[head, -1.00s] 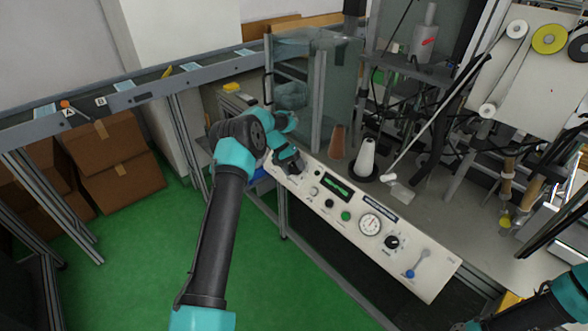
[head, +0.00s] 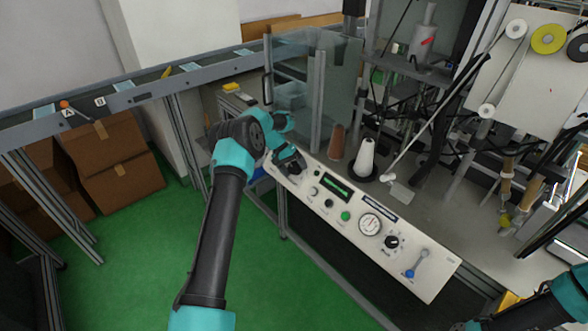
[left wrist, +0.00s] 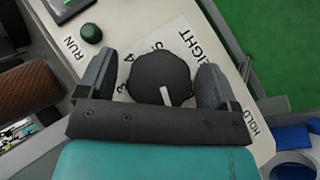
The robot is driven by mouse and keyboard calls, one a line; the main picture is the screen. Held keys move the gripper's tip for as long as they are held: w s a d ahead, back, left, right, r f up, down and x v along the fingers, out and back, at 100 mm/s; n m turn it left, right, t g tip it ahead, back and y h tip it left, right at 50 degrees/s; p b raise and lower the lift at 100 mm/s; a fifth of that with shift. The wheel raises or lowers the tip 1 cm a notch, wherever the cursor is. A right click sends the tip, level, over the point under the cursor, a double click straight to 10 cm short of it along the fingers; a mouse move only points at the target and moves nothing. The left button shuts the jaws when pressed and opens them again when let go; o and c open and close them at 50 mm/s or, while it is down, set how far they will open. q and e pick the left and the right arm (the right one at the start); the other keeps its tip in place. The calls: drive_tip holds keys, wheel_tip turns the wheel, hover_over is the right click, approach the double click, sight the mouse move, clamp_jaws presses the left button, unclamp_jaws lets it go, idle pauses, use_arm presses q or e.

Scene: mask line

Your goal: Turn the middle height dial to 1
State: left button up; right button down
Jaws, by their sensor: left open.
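In the left wrist view, a round black dial (left wrist: 160,70) sits on the white panel with numbers, 3 and 4 among them, beside it and the end of a word, "IGHT", at its upper right. Its white pointer line points down toward my gripper's palm; the number there is hidden. My left gripper (left wrist: 154,82) is open, with one finger on each side of the dial; I cannot tell whether they touch it. In the head view my left gripper (head: 293,163) is over the panel's left end and covers this dial.
The control panel (head: 415,276) also carries a green display (head: 337,187), a green button (head: 346,216), a gauge (head: 370,224), a black knob (head: 392,242) and a blue-tipped lever (head: 410,273). Glass guards (head: 340,85) and thread cones (head: 365,155) stand behind it.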

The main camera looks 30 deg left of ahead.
use_arm(q)
drive_tip(key=v, duration=1.7)
drive_tip(key=shift+a, duration=0.15)
drive_tip(key=shift+r, duration=0.15)
